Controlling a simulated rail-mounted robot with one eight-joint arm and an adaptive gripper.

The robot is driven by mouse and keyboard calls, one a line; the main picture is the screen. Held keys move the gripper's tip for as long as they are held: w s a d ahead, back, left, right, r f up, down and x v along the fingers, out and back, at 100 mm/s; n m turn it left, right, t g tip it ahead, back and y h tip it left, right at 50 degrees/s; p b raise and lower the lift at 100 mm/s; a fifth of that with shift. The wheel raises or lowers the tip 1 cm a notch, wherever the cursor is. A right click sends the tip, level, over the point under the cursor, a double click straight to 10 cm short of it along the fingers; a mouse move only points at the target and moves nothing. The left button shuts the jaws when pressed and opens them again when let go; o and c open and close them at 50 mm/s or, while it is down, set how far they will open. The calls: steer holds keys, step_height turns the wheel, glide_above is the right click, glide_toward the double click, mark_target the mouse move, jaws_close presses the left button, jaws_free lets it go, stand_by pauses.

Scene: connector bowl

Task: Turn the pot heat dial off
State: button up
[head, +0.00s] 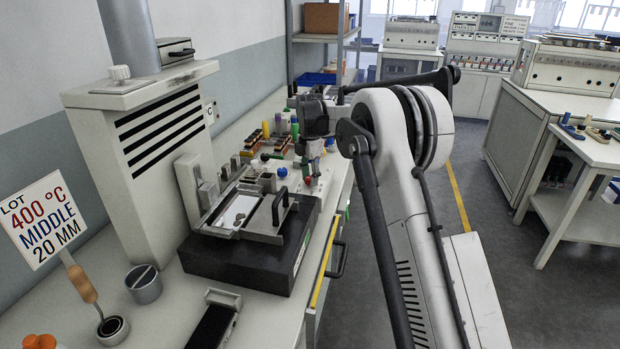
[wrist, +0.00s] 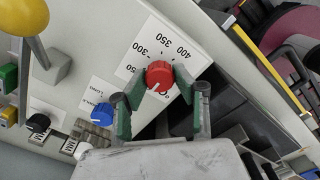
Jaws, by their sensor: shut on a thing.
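The red dial (wrist: 159,75) sits on a white panel scale (wrist: 158,48) marked with numbers such as 300, 350 and 400 and a °C sign. A pale pointer mark on the dial points toward its lower left side in the wrist view. My gripper (wrist: 161,83) has its green-padded fingertips on either side of the dial and is shut on it. In the head view my arm reaches over the bench and the fingertips are too small to make out clearly.
A blue knob (wrist: 102,113) and a black knob (wrist: 39,123) lie left of the dial. A yellow ball-topped lever (wrist: 24,17) stands nearby. In the head view, a black-based fixture (head: 240,265) and a sign reading 400 °C (head: 42,220) stand nearer. The aisle at right is clear.

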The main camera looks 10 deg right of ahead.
steer(key=o, duration=1.1)
steer(key=shift+o, duration=0.2)
step_height(320, 180, up, 12)
